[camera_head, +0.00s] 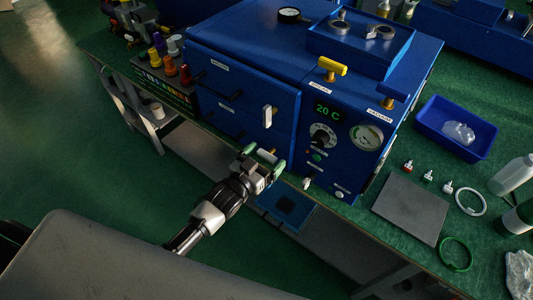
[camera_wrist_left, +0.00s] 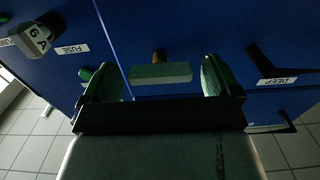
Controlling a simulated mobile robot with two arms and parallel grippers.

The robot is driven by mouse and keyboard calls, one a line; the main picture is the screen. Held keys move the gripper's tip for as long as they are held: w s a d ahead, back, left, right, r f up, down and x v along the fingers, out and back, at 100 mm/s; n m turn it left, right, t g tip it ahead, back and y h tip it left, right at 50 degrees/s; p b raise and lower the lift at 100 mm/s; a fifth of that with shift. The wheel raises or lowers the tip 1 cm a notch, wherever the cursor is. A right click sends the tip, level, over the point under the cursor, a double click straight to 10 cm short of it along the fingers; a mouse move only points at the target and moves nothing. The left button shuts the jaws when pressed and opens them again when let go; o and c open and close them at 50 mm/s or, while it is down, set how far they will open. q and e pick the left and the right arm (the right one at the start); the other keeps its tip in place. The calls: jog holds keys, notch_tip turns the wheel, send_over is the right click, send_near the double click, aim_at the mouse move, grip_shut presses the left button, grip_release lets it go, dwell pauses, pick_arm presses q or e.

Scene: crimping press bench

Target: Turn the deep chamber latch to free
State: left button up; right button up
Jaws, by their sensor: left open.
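The deep chamber latch (camera_wrist_left: 160,73) is a pale bar on a brass-coloured stem on the blue front. In the left wrist view it lies crosswise between my left gripper's fingers (camera_wrist_left: 168,82), one finger near each end. The fingers are apart; I cannot tell whether they touch the bar. In the head view my left gripper (camera_head: 264,160) is at the lower chamber front, partly hiding the latch. A "DEEP" label (camera_wrist_left: 277,81) shows to the right in the wrist view. My right gripper is not in view.
A similar pale latch (camera_head: 267,116) stands upright on the upper front. The control panel, with its "20 C" display (camera_head: 327,111), dial and gauge (camera_head: 366,137), is close to the right. A "6 A" fuse knob (camera_wrist_left: 36,39) and dark handle (camera_wrist_left: 262,60) flank my left gripper.

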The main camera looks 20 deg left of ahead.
pick_arm(q)
jog(key=shift+w+d, duration=0.2)
jog(key=shift+w, duration=0.2)
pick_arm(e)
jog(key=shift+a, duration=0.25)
pick_arm(q)
jog(key=shift+c, duration=0.3)
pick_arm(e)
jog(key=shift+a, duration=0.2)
pick_arm(q)
jog(key=c, duration=0.9)
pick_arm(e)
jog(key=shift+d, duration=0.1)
